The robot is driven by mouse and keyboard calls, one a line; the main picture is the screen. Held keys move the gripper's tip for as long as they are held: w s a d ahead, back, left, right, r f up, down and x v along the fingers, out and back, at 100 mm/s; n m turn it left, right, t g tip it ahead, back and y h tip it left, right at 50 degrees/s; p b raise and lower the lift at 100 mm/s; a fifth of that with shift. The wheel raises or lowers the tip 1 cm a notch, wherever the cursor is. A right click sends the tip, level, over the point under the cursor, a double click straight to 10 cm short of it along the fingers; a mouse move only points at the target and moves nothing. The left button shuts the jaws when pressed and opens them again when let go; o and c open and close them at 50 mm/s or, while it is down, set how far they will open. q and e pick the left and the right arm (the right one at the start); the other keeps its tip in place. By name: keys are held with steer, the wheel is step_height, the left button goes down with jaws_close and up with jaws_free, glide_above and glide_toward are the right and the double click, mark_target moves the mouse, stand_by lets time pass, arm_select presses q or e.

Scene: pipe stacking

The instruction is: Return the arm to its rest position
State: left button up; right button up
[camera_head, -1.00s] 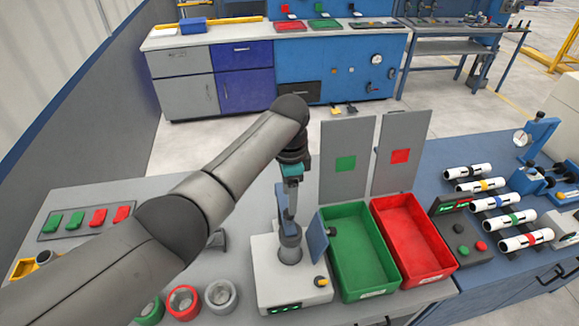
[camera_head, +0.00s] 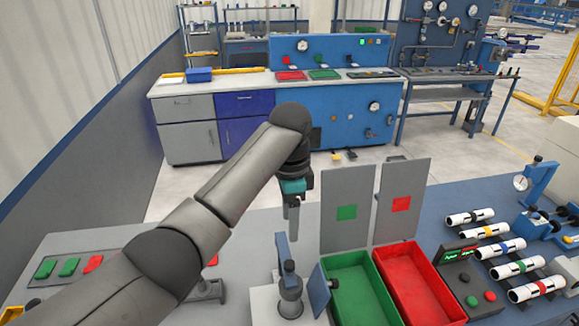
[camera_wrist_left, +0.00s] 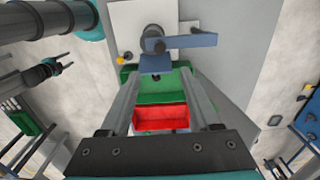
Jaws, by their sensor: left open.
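My left arm comes in from the left in the head view, and its gripper (camera_head: 292,228) hangs straight down above the grey station with a dark upright post (camera_head: 290,278). In the wrist view my left gripper (camera_wrist_left: 160,76) has its fingers wide apart with nothing between them. The post and its blue plate (camera_wrist_left: 185,41) show beyond the fingertips. The green bin (camera_head: 357,287) and red bin (camera_head: 420,280) stand right of the station. A dark gripper-like part (camera_wrist_left: 60,68) at the left of the wrist view may be my right gripper; its jaws are unclear.
Two grey panels with green (camera_head: 347,212) and red (camera_head: 401,203) squares stand behind the bins. White pipes with coloured bands (camera_head: 507,248) lie on a rack at the right. A small button box (camera_head: 466,280) stands beside the red bin. Open floor lies behind the table.

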arm_select(q)
steer(key=s+a+f+n+t+h, duration=0.1)
steer(key=s+f+n, duration=0.2)
steer(key=s+f, duration=0.3)
steer(key=s+a+f+n+h, duration=0.2)
steer(key=s+f+n, duration=0.1)
steer(key=s+f, duration=0.35)
steer(key=s+a+n+t+y, duration=0.3)
steer(key=s+a+n, duration=0.5)
steer(key=s+a, duration=0.65)
step_height(320, 180, down, 29)
steer(key=s+d+g+b, duration=0.1)
steer(key=s+g+b, duration=0.15)
steer(key=b, duration=0.65)
steer(key=s+a+f+b, duration=0.1)
steer(key=s+f+b, duration=0.2)
steer(key=s+f, duration=0.2)
steer(key=s+f+b, duration=0.3)
steer(key=s+f, duration=0.2)
steer(key=f, duration=0.6)
steer(key=s+a+f+b, duration=0.1)
steer(key=s+f+b, duration=0.2)
steer(key=s+f, duration=0.3)
step_height(320, 180, down, 3)
steer(key=shift+a+f+m, duration=0.1)
steer(key=shift+a+m, duration=0.25)
steer(key=shift+m, duration=0.05)
steer(key=shift+s+d+g, duration=0.1)
steer(key=shift+g, duration=0.15)
